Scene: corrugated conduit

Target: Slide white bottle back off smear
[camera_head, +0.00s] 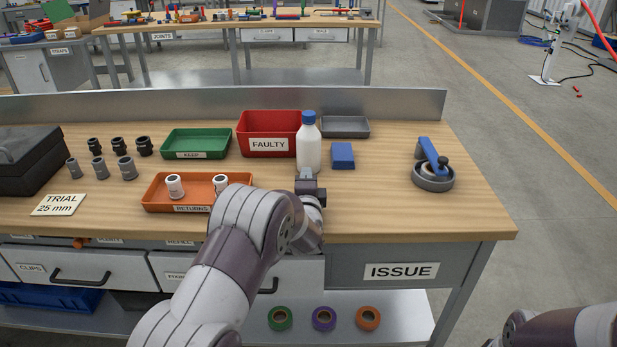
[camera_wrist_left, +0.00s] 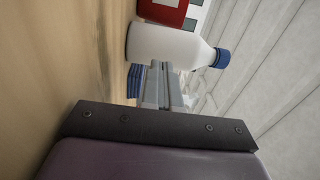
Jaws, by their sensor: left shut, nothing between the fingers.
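The white bottle (camera_head: 308,148) with a blue cap stands upright on the wooden bench, in front of the right end of the red FAULTY bin. In the left wrist view the bottle (camera_wrist_left: 168,44) appears sideways, just beyond the fingertips. My left gripper (camera_head: 307,176) is at the near side of the bottle, low, with its fingers shut and empty. The shut fingers (camera_wrist_left: 160,68) reach to the bottle's side; I cannot tell whether they touch it. No smear is visible; the bench around the bottle's base is partly hidden by the gripper. Of my right arm, only a link shows; its gripper is out of view.
The red FAULTY bin (camera_head: 254,145) and grey tray (camera_head: 345,134) stand behind the bottle. The orange RETURNS tray (camera_head: 153,197) and green KEEP tray (camera_head: 196,155) are left.

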